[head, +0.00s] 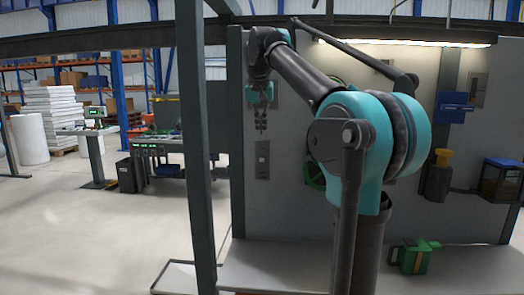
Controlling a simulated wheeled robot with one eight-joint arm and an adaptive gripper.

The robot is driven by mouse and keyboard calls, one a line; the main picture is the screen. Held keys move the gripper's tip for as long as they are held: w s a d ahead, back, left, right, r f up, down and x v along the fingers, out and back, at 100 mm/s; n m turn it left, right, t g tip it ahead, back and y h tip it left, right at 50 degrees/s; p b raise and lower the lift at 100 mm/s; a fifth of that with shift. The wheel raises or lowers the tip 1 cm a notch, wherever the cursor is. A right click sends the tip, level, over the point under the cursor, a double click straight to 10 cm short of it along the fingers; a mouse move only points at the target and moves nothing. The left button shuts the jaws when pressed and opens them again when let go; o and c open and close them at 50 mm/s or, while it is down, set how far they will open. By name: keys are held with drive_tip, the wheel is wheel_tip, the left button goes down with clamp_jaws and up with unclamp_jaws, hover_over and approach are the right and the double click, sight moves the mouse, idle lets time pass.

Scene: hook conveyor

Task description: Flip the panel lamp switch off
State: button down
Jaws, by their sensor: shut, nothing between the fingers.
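A long lamp (410,43) along the top of the grey panel (285,212) is lit. A narrow grey plate that looks like a switch (262,162) is mounted on the panel's left part; its lever is too small to read. My gripper (261,127) points down, shut and empty, just above this plate in the picture. I cannot tell how far it is from the panel or whether it touches anything. Another grey plate behind my gripper is partly hidden.
A dark upright post (192,150) stands left of the panel. A blue fixture (455,107), a yellow-topped holder (438,180) and a dark box (500,181) are on the right. A green object (413,257) sits low in front. My arm hides the panel's middle.

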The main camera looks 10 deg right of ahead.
sight(262, 149)
drive_tip(key=shift+r, duration=0.35)
drive_tip(key=x, duration=1)
